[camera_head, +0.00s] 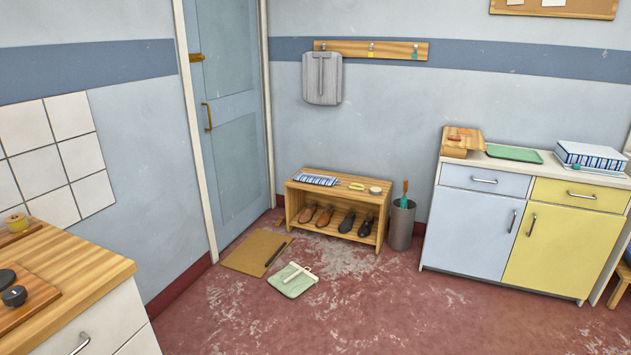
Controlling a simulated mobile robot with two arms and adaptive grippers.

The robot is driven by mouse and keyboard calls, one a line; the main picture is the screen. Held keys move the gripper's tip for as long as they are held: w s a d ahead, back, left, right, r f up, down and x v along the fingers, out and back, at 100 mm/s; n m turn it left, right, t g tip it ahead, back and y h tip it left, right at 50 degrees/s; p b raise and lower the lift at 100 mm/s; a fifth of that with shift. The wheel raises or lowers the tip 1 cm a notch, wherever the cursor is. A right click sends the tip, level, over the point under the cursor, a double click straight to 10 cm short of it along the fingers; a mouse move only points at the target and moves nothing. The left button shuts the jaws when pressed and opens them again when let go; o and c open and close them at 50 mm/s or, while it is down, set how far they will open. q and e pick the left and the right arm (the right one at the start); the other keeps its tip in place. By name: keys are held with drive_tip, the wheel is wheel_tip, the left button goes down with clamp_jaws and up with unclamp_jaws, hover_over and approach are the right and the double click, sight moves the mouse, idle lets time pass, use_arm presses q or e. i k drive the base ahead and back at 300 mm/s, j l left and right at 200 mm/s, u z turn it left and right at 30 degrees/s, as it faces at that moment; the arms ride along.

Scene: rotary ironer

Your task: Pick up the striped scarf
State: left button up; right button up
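A folded blue-and-white striped cloth (315,180), which looks like the striped scarf, lies flat on the left end of the top of a low wooden shoe bench (348,191). The bench stands against the back wall, right of the door. Another thing with blue-striped sides and a pale top (592,155) sits on the cabinet at the right; I cannot tell whether it is cloth or a box. Neither of my grippers shows in the head view.
Shoes stand on the bench's lower shelf. A grey bin (401,226) is right of it. A brown mat (256,252) and a green item (290,284) lie on the floor in front. A wooden-topped counter (90,262) is at the left. The middle floor is clear.

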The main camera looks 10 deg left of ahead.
sight(304, 176)
drive_tip(key=i, duration=3.2)
drive_tip(key=j+u, duration=0.05)
drive_tip(key=j, duration=0.1)
